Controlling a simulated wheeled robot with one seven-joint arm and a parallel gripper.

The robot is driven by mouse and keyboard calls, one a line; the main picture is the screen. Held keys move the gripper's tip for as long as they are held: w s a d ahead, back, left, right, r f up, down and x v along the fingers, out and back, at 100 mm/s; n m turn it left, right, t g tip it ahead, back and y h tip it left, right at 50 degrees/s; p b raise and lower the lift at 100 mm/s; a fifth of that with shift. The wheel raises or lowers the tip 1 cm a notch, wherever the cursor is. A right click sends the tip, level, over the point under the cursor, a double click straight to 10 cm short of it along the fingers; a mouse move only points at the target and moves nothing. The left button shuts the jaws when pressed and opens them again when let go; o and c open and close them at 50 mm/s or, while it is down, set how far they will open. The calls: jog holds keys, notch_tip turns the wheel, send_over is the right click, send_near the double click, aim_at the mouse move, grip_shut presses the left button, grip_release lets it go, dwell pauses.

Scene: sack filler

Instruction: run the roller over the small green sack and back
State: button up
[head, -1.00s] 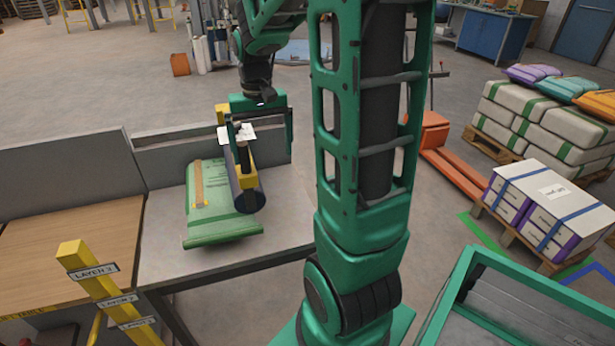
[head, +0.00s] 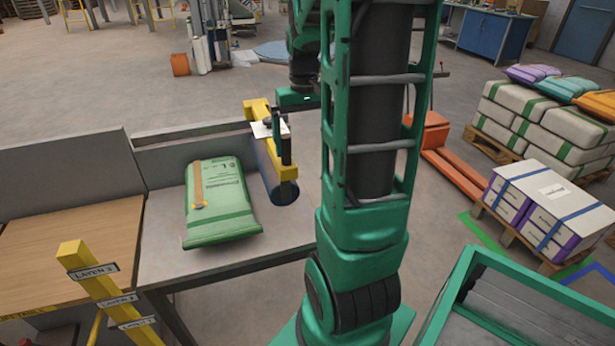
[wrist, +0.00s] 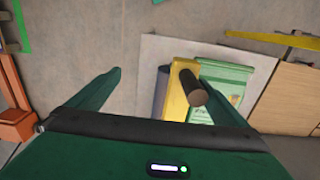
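The small green sack (head: 222,200) lies flat on the grey table, with a tan strip (head: 198,185) on its top. The roller, with a yellow frame (head: 258,112) and a dark blue cylinder (head: 267,168), is at the sack's right side, apart from its top. In the wrist view the yellow frame (wrist: 178,100) lies beside the sack (wrist: 222,82), and the roller's dark handle (wrist: 194,90) points up toward the camera. My gripper (wrist: 160,68) is open above the roller, its fingers wide apart, the handle nearer the right finger. In the head view my arm hides part of it.
The grey table (head: 165,250) has low panels at its back and adjoins a wooden table (head: 70,245) at left. A yellow post with layer labels (head: 100,290) stands in front. Pallets of sacks and boxes (head: 550,205) and an orange pallet jack (head: 455,165) are at right.

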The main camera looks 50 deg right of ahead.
jog(key=s+d, duration=0.4)
jog(key=d, duration=0.2)
jog(key=shift+w+a, duration=1.45)
jog(key=shift+a, duration=0.6)
notch_tip(320, 180, up, 9)
dwell(0.4)
jog(key=s+a+f, duration=0.4)
jog(key=s+a, duration=0.3)
jog(key=a, duration=0.1)
jog(key=s+a+f, duration=0.5)
jog(key=s+a, duration=0.2)
jog(key=a, duration=0.1)
jog(key=shift+s+a, duration=0.2)
jog(key=shift+a, duration=0.2)
jog(key=shift+f, duration=0.1)
